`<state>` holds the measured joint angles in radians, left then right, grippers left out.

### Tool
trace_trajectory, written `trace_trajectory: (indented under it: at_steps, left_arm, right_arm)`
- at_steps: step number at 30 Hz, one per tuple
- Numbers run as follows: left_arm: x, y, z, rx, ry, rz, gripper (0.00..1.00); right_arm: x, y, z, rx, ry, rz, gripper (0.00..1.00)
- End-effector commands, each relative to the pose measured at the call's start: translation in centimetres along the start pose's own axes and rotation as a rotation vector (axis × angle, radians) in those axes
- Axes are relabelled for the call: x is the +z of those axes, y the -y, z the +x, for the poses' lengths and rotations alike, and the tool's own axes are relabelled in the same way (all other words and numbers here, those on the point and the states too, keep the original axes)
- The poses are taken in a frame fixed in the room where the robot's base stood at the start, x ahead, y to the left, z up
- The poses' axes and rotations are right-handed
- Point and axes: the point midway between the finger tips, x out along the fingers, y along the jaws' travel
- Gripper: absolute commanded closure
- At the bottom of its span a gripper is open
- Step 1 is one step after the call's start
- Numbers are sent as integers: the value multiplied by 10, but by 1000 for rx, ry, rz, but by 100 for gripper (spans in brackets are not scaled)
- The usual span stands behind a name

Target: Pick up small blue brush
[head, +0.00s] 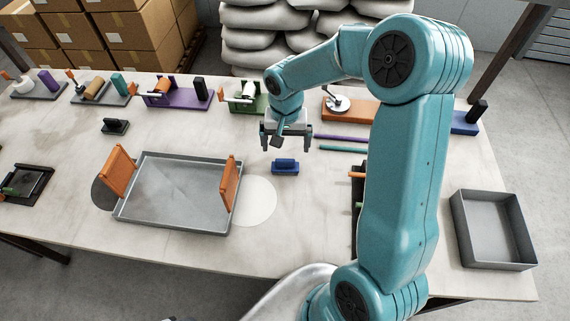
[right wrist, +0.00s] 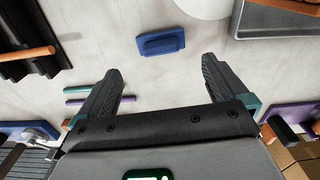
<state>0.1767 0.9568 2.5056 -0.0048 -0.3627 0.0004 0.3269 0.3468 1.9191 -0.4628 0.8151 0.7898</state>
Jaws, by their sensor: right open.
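The small blue brush (head: 285,166) lies on the table just right of the grey tray in the head view. In the right wrist view the brush (right wrist: 161,42) lies flat ahead of my fingertips, near the top middle. My right gripper (head: 286,147) is open and empty, above the table and behind the brush in the head view. In the right wrist view the two dark fingers of the right gripper (right wrist: 163,68) stand wide apart, with bare table between them. My left gripper is not in view.
A grey tray (head: 180,218) with orange handles stands left of the brush. Purple and teal rods (head: 341,149) lie to the right. A grey bin (head: 523,262) sits at the right edge. Tool stands, including a purple one (head: 180,101), line the back. Table around the brush is clear.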

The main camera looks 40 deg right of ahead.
Motion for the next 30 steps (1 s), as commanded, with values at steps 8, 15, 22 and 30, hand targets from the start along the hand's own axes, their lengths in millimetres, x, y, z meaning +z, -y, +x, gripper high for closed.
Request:
trace_trajectory:
  at_steps: [8,15,22,30]
  left_arm:
    - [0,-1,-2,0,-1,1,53]
    - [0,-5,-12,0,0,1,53]
    - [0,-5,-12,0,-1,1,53]
    - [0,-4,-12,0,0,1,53]
  right_arm:
    - [0,1,37,0,1,-1,0]
    - [3,1,68,2,6,-1,0]
    - [0,2,90,-1,0,-1,0]
    - [0,2,90,-1,-1,-1,29]
